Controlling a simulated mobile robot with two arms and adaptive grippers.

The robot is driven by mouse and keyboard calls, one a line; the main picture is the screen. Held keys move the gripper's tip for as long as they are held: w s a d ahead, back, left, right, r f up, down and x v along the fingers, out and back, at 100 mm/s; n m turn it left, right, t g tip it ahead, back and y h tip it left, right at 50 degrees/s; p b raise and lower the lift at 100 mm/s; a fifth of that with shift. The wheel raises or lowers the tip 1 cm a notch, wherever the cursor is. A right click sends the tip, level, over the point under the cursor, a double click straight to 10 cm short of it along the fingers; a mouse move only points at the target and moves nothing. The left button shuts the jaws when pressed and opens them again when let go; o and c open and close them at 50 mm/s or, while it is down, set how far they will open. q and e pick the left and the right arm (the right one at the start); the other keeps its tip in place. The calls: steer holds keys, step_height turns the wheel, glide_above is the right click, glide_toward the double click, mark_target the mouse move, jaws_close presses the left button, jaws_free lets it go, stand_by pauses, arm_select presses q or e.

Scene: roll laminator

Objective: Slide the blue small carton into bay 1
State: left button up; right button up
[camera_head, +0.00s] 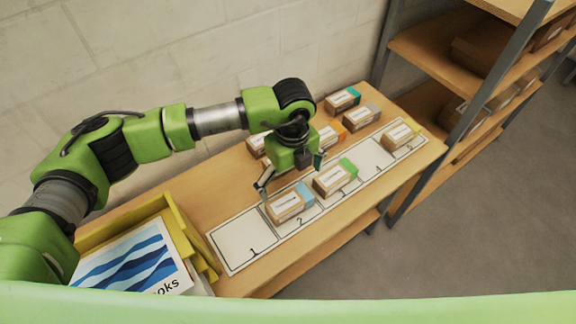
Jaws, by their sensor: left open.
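The carton with a light blue end (289,205) stands on the white bay strip, over the upper part of bay 2, close to the line with bay 1. Bay 1 (237,238) is the empty bay at the strip's near left end, marked with a black 1. My left gripper (291,181) is over the strip just behind the blue carton, with its fingers spread and nothing seen between them. One finger is close to the carton; I cannot tell whether it touches. My right gripper is out of view.
A yellow bin (187,228) stands at the left, a shelf rack (430,45) at the right.

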mark_target(290, 200)
arm_select(q)
step_height(290, 200, down, 4)
steer(key=shift+a+r+p, duration=0.1)
steer(key=shift+r+p, duration=0.15)
steer(key=shift+p, duration=0.25)
step_height(290, 200, down, 6)
steer(key=shift+w+r+p, duration=0.15)
steer(key=shift+p, duration=0.5)
steer(key=shift+f, duration=0.7)
steer(key=shift+c, duration=1.2)
steer(key=c, duration=0.6)
steer(key=shift+c, duration=0.8)
steer(key=shift+a, duration=0.1)
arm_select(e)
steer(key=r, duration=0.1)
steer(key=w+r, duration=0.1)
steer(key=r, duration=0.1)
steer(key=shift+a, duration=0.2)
